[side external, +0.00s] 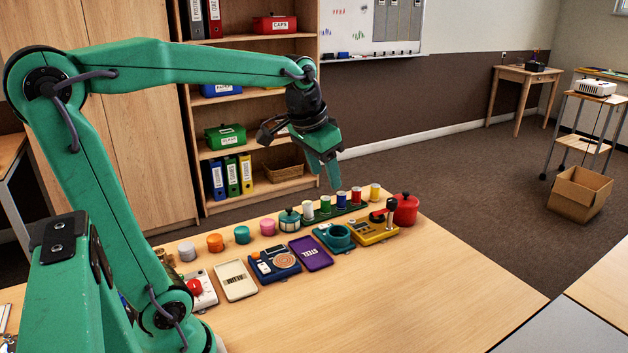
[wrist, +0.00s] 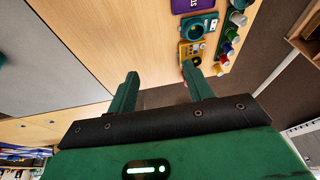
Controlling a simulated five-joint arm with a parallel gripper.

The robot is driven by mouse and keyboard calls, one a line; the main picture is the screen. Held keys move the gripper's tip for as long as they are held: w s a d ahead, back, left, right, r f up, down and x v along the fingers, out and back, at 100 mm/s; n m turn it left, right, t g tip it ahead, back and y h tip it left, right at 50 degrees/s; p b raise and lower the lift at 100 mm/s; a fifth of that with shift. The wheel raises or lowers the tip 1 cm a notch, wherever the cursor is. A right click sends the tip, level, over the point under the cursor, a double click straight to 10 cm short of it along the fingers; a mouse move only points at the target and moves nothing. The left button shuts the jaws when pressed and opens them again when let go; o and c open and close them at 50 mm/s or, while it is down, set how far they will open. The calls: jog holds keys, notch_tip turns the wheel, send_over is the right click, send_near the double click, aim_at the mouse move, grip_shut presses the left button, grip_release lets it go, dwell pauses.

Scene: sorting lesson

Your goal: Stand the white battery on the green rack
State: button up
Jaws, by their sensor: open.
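The green rack (side external: 333,213) is a low, long strip along the back of the table. The white battery (side external: 308,210) is a small upright cylinder at the rack's left end and looks to be standing on it. In the wrist view the white battery (wrist: 237,18) shows near the top right, with the other cylinders in a row below it. My gripper (side external: 324,176) is open and empty, pointing down and held above and behind the rack. Its two fingers (wrist: 160,74) stand apart in the wrist view with nothing between them.
Green, blue, red and yellow cylinders (side external: 356,195) line the rack. A red pot (side external: 405,209), a yellow device (side external: 376,232), a teal device (side external: 334,237) and a purple case (side external: 310,253) stand close by. A lidded teal pot (side external: 289,220) is left of the rack. The table's front right is clear.

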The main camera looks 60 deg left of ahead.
jog(key=s+d+f+t, duration=0.1)
jog(key=s+d+f, duration=0.4)
jog(key=s, duration=0.6)
jog(key=shift+s+d+m+t+h, duration=0.3)
jog(key=shift+s+d+t+h, duration=0.1)
jog(key=shift+d, duration=1)
